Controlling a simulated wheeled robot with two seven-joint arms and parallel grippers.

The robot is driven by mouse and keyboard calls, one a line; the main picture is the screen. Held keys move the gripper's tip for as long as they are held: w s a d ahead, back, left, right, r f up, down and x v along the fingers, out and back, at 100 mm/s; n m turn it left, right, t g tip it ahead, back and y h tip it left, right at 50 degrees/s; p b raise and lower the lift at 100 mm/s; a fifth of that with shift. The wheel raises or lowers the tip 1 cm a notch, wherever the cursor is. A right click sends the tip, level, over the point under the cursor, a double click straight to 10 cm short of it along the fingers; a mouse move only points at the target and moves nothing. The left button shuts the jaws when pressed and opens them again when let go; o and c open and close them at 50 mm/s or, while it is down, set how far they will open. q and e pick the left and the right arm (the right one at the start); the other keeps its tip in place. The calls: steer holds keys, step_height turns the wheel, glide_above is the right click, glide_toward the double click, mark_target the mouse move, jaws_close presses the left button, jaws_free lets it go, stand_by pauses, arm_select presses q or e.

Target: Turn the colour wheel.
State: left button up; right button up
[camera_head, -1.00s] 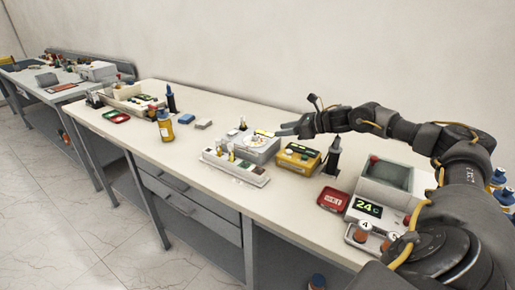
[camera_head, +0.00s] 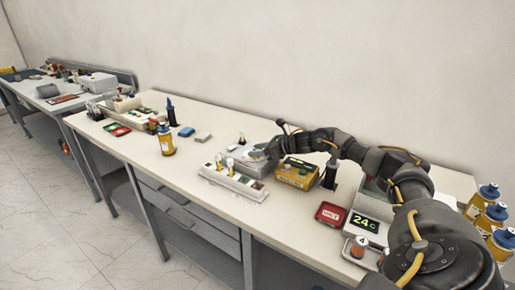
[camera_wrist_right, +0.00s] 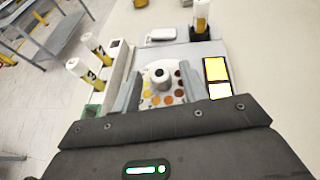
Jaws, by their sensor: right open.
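The colour wheel (camera_wrist_right: 165,98) is a pale disc with yellow, orange, red and dark dots around a white knob (camera_wrist_right: 159,74) with a dark centre. It sits on a light grey box (camera_head: 244,164) on the bench. My right gripper (camera_wrist_right: 160,88) is open over it, one finger on each side of the knob. In the wrist view both fingers look apart from the knob. In the head view my right gripper (camera_head: 266,152) covers most of the wheel. My left gripper is not in view.
A yellow device (camera_head: 296,174) stands right of the box. A white strip (camera_head: 234,183) with upright yellow-marked vials lies in front. A dark bottle (camera_head: 331,171), red tray (camera_head: 330,213) and 24 °C display (camera_head: 364,222) are farther right. The bench front (camera_head: 190,178) is clear.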

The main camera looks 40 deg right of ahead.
steer(key=shift+w+f, duration=0.15)
jaws_close()
steer(key=shift+a, duration=0.1)
steer(key=m+h, duration=0.2)
steer(key=m+t+h+b, duration=0.1)
steer(key=shift+a+h, duration=0.25)
steer(key=shift+h, duration=0.05)
steer(key=shift+a+m+h+b, duration=0.2)
steer(key=shift+m+h+b, duration=0.15)
steer(key=shift+m+h, duration=1.8)
steer(key=shift+h, duration=0.25)
